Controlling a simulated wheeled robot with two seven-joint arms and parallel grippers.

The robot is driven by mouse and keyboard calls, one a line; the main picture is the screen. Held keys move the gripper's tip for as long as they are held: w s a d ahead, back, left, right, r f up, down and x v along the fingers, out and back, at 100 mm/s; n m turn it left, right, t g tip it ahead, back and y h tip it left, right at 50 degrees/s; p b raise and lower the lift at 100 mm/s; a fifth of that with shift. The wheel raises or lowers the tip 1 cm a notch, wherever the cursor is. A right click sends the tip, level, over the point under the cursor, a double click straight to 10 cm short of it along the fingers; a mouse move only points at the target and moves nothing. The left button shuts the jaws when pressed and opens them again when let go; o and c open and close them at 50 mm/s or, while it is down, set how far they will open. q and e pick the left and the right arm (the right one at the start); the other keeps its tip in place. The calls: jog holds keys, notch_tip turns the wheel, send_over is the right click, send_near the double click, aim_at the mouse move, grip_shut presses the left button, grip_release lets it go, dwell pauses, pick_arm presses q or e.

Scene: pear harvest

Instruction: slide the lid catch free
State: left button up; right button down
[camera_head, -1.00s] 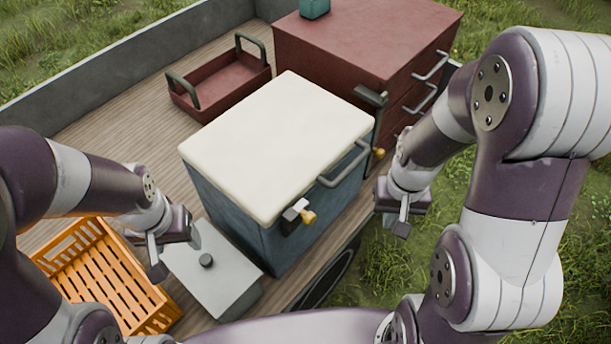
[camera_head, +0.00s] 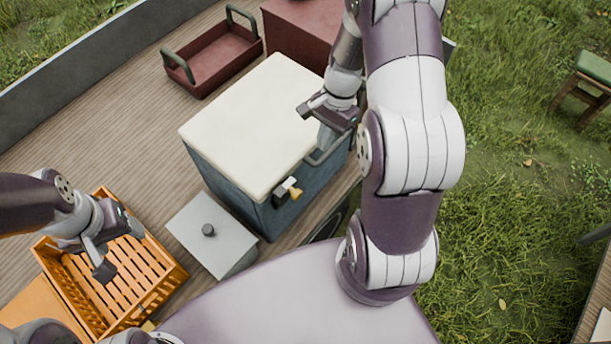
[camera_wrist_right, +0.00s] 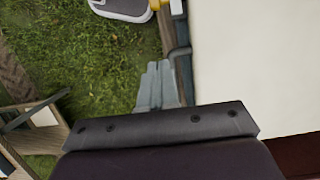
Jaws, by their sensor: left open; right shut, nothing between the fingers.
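The blue cooler box (camera_head: 225,182) has a closed cream lid (camera_head: 255,115). A dark and white lid catch (camera_head: 287,190) with a brass knob sits on its front side near the close corner. My right gripper (camera_head: 324,140) is shut and empty beside the lid's edge, by the grey side handle (camera_head: 330,150); I cannot tell if they touch. Its closed fingers (camera_wrist_right: 157,85) point along the lid's edge in the right wrist view, with the lid (camera_wrist_right: 255,60) to their right. My left gripper (camera_head: 108,255) is open and empty above the orange crate.
The orange crate (camera_head: 178,272) and a grey lidded box (camera_head: 190,225) stand near the cooler on the plank bed. A red tray (camera_head: 215,70) and a red cabinet (camera_head: 300,38) are behind. My right arm hides part of the cabinet. A green-topped stool (camera_head: 592,68) stands on the grass.

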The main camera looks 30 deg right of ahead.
aim_at(291, 190)
jog(key=s+a+f+p, duration=0.2)
jog(key=a+f, duration=0.4)
jog(key=f, duration=0.4)
jog(key=shift+s, duration=0.25)
jog(key=shift+f, duration=0.1)
